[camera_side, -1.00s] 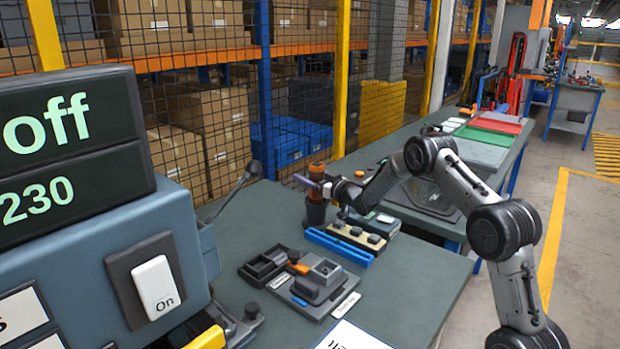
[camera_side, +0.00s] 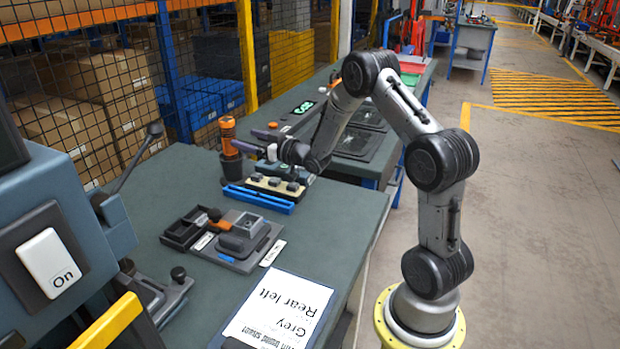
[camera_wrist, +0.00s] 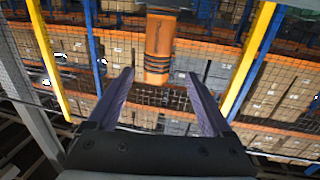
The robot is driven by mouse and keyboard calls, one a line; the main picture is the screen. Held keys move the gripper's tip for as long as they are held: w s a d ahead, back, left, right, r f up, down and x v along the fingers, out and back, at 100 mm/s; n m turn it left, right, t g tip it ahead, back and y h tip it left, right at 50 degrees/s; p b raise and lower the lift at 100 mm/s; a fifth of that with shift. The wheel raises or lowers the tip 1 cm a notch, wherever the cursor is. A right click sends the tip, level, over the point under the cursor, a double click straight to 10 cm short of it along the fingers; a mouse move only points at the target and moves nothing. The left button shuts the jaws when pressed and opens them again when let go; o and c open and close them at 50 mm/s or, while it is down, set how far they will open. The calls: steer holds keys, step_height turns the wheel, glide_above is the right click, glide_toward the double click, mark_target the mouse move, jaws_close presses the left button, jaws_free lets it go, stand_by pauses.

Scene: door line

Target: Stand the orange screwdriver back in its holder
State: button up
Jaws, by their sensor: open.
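The orange screwdriver (camera_side: 228,136) stands upright in its dark cup-shaped holder (camera_side: 232,167) at the back of the bench in the side view. Its handle rises above the rim; its lower end is hidden inside. My gripper (camera_side: 242,138) is just right of the handle, with its purple fingers apart and pointing at it. In the wrist view the orange handle (camera_wrist: 158,48) shows ahead of the two fingertips (camera_wrist: 160,73), in line with the gap between them. Nothing is held between the fingers.
A blue bar (camera_side: 258,199) and a cream block with dark knobs (camera_side: 275,187) lie below my gripper. A grey fixture (camera_side: 240,240) and dark tray (camera_side: 188,228) stand nearer. A lever (camera_side: 137,155) rises at left.

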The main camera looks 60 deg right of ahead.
steer(key=s+a+r+g, duration=0.6)
steer(key=s+a+r, duration=0.4)
steer(key=s+a, duration=0.3)
steer(key=s+a+f+g+y, duration=0.1)
steer(key=s+a+g, duration=0.1)
steer(key=s+a, duration=0.2)
steer(key=s+a+f+n+g+y, duration=0.1)
steer(key=s+a+g, duration=0.1)
steer(key=s, duration=0.9)
steer(key=s+a+f+g+y, duration=0.1)
steer(key=s+a+f, duration=0.1)
steer(key=s+a, duration=0.3)
steer(key=s, duration=0.3)
steer(key=shift+a+n+g, duration=0.3)
steer(key=shift+n+g, duration=0.1)
